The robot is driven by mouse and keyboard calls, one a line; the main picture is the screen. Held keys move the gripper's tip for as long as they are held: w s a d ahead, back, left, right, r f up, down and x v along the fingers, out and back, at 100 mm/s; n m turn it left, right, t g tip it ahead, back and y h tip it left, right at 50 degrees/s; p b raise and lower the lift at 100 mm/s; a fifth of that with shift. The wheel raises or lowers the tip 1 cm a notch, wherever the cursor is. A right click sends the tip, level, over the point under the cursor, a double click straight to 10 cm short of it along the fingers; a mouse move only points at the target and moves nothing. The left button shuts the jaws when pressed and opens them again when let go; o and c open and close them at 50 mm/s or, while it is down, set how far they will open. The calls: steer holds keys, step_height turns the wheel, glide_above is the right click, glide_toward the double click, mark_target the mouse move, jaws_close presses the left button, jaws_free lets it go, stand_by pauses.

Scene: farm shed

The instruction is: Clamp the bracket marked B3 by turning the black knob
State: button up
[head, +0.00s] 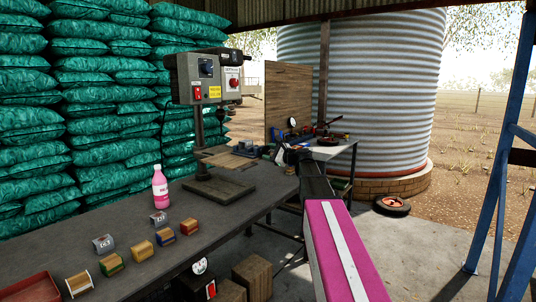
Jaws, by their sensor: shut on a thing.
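My magenta arm with a white stripe reaches from the bottom right toward a small far table (340,150). Its dark forward part ends among small blue and dark items (290,157) at that table's near left corner. I cannot make out my gripper there; the arm and the clutter hide it. No bracket with a readable B3 mark shows, and I cannot pick out the black knob.
A drill press (203,78) stands on the long dark bench (225,212). A pink bottle (160,187), several small blocks (141,250) and a red tray (30,290) are on it. Wooden crates (253,277) stand below. Green sacks (100,90) line the left.

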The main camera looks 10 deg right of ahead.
steer(key=m, duration=0.4)
steer(key=shift+m, duration=0.3)
steer(key=m, duration=1)
steer(key=shift+m, duration=0.3)
steer(key=o, duration=1)
